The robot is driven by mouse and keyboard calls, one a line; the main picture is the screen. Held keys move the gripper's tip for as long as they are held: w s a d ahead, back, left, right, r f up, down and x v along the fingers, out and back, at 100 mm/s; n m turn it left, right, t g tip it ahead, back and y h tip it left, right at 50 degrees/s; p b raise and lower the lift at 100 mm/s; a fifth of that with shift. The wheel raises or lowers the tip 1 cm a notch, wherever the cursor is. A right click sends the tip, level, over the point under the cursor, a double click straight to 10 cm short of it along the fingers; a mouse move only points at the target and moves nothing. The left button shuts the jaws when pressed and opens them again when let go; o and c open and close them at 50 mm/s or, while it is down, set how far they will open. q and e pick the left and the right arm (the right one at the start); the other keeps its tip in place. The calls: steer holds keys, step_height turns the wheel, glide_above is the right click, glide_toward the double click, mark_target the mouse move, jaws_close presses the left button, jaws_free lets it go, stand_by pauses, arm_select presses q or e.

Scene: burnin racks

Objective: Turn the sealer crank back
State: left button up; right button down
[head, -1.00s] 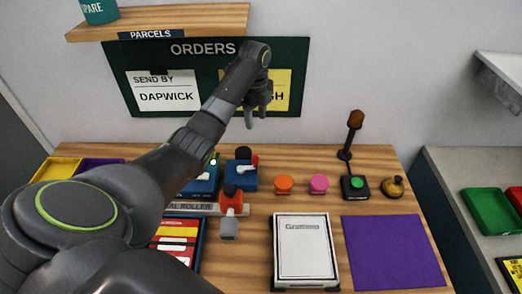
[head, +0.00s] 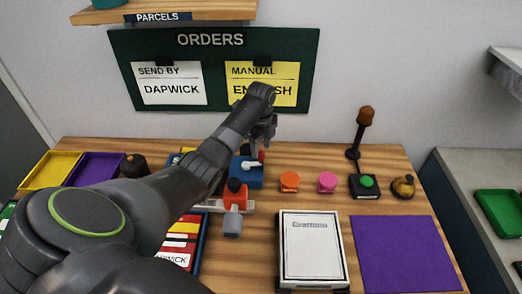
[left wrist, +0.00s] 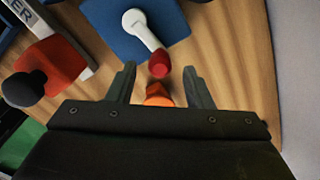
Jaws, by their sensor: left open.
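The sealer crank is a white arm (head: 251,166) with a red knob (head: 262,156) on a blue base (head: 247,181). In the left wrist view the white arm (left wrist: 142,30) slants down from the blue base (left wrist: 172,22) to the red knob (left wrist: 159,64). My left gripper (head: 262,146) is open above the knob, its fingers pointing down. In the left wrist view its two fingertips lie either side of the knob; I cannot tell whether they touch it. The arm hides part of the area left of the base. My right gripper is not in view.
An orange-red roller (head: 235,198) with a dark knob stands beside the blue base. A white book (head: 311,250) and a purple mat (head: 405,255) lie at the front.

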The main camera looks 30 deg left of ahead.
arm_select(q)
steer(key=shift+f, duration=1.1)
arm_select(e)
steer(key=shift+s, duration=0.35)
arm_select(q)
steer(key=c, duration=1)
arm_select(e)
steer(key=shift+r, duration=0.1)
